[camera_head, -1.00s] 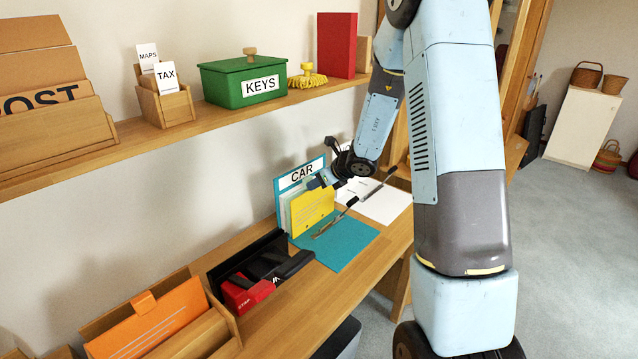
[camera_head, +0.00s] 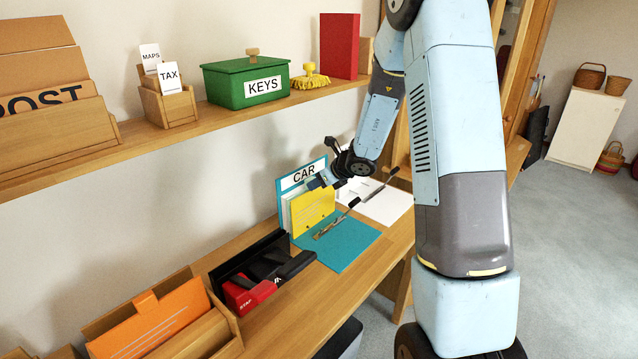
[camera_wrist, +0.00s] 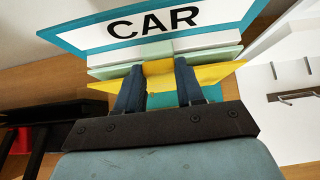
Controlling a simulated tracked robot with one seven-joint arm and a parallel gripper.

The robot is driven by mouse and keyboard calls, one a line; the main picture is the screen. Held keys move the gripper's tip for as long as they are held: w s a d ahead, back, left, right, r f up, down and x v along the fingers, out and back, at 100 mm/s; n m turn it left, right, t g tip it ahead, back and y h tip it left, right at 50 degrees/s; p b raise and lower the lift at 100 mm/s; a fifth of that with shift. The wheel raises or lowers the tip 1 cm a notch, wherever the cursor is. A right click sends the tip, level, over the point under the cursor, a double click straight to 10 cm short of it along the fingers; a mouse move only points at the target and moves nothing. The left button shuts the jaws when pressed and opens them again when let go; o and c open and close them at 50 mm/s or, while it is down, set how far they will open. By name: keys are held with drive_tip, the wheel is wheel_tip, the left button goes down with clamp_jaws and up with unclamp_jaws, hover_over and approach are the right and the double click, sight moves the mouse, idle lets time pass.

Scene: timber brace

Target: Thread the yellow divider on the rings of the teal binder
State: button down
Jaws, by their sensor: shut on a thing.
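The teal binder (camera_head: 345,252) lies open on the desk, its CAR-labelled cover (camera_head: 286,184) standing upright at the back. Pale sheets stand against that cover. The yellow divider (camera_head: 312,212) is upright just in front of those sheets, with small holes near its lower edge. My gripper (camera_head: 322,180) is at the divider's top edge; in the wrist view my gripper (camera_wrist: 160,75) has its two fingers closed on the yellow divider (camera_wrist: 210,76). The metal ring mechanism (camera_head: 336,225) is on the binder near the divider's lower edge. I cannot tell whether the rings pass through the holes.
A second white binder or sheet with a ring mechanism (camera_head: 385,203) lies to the right. A black tray with a red stapler (camera_head: 247,296) is to the left, beside an orange folder in a wooden holder (camera_head: 160,320). A shelf (camera_head: 200,130) runs above.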

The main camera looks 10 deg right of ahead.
drive_tip(key=shift+g+h, duration=0.3)
drive_tip(key=shift+w+a, duration=0.1)
idle(0.8)
drive_tip(key=c, duration=0.6)
unclamp_jaws()
drive_tip(key=shift+o, duration=0.3)
drive_tip(key=o, duration=0.4)
drive_tip(key=shift+r, duration=0.1)
wheel_tip(320, 180, up, 8)
idle(0.4)
